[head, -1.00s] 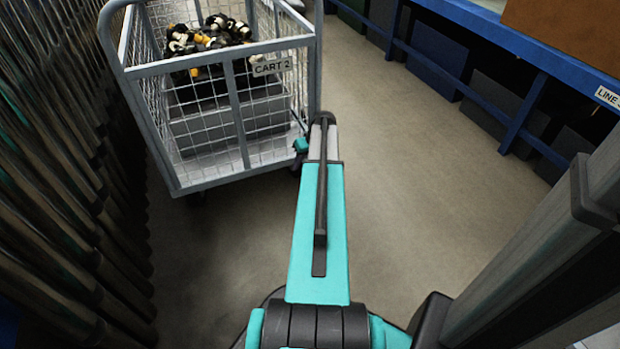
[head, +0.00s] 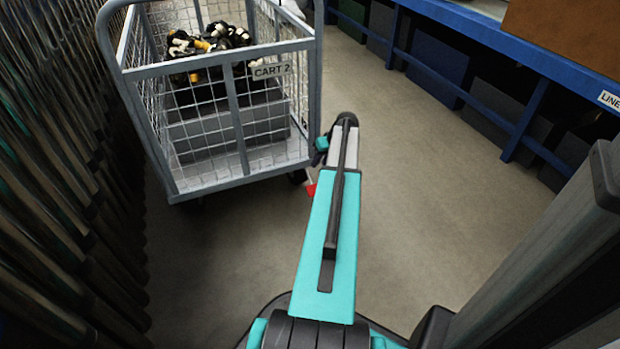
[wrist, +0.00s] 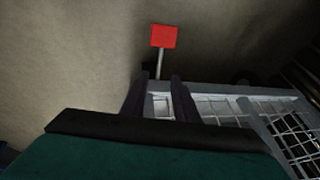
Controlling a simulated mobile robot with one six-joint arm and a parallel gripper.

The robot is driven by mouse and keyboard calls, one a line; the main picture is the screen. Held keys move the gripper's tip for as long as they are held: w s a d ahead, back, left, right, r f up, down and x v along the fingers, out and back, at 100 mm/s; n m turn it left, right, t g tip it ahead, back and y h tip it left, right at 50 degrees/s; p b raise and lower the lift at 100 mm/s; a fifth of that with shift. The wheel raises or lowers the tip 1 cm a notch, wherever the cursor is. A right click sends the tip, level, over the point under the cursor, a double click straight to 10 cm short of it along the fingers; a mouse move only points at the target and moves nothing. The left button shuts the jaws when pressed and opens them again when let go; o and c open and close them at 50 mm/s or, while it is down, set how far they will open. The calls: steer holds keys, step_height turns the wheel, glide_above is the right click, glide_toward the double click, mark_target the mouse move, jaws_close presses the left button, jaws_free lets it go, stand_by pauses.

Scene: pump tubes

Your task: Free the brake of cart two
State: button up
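Cart two (head: 217,63) is a grey wire-mesh cart with a "CART 2" label (head: 270,71), at the upper left of the head view. A red pedal (head: 311,190) shows low at its right front corner, beside a dark wheel (head: 298,177). I take it for the brake. In the wrist view the red pedal (wrist: 164,36) sits on a pale rod, just beyond my fingertips and apart from them. My gripper (wrist: 160,80) is open and empty, with the cart's frame (wrist: 240,89) visible behind its fingers. In the head view my arm mostly hides the gripper.
The cart holds dark, white and yellow parts (head: 208,40) above grey boxes. Dark upright tubes (head: 60,180) line the left side. A blue rack (head: 450,95) with bins and a "LINE" label runs along the right. The floor between cart and rack is clear.

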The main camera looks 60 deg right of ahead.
mark_target(309, 177)
steer(key=b+x, duration=0.5)
steer(key=x, duration=0.7)
steer(key=shift+f, duration=0.35)
jaws_close()
